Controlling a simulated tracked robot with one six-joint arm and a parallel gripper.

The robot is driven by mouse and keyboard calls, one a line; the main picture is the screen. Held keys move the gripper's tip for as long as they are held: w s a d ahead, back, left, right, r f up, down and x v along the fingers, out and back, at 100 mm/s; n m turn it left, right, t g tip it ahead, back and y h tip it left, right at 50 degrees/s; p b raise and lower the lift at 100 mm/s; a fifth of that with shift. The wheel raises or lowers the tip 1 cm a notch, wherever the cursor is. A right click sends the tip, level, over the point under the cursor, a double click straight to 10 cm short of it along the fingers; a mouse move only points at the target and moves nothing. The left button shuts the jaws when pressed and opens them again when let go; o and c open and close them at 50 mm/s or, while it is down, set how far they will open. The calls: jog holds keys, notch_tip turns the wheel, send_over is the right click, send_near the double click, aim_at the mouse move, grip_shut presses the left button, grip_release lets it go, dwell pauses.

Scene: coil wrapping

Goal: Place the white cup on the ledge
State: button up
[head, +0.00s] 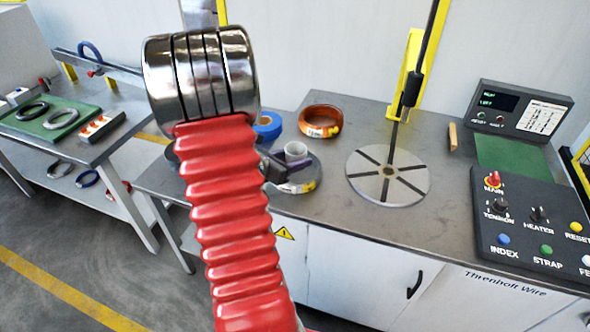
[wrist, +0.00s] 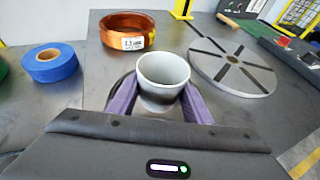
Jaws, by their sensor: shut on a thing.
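The white cup (wrist: 162,72) is between the two purple fingers of my gripper (wrist: 160,104) in the wrist view, its open mouth facing up. My gripper is shut on it, one finger on each side. In the head view the cup's pale rim (head: 295,149) shows above the table's front left part, with my gripper (head: 287,165) partly hidden behind my red arm. I cannot pick out a ledge with certainty.
A copper coil (head: 320,121) and a blue tape roll (head: 267,125) stand behind the cup. A slotted disc (head: 388,178) lies to the right, beside a control panel (head: 530,225). The grey table (head: 365,125) is bare between coil and disc. A side bench (head: 100,145) stands left.

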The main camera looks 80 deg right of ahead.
aim_at(295, 175)
jog(key=shift+f, duration=0.1)
jog(key=shift+f, duration=1.95)
jog(key=shift+f, duration=0.1)
jog(key=o, duration=0.8)
jog(key=shift+o, duration=0.2)
jog(key=v, duration=1.2)
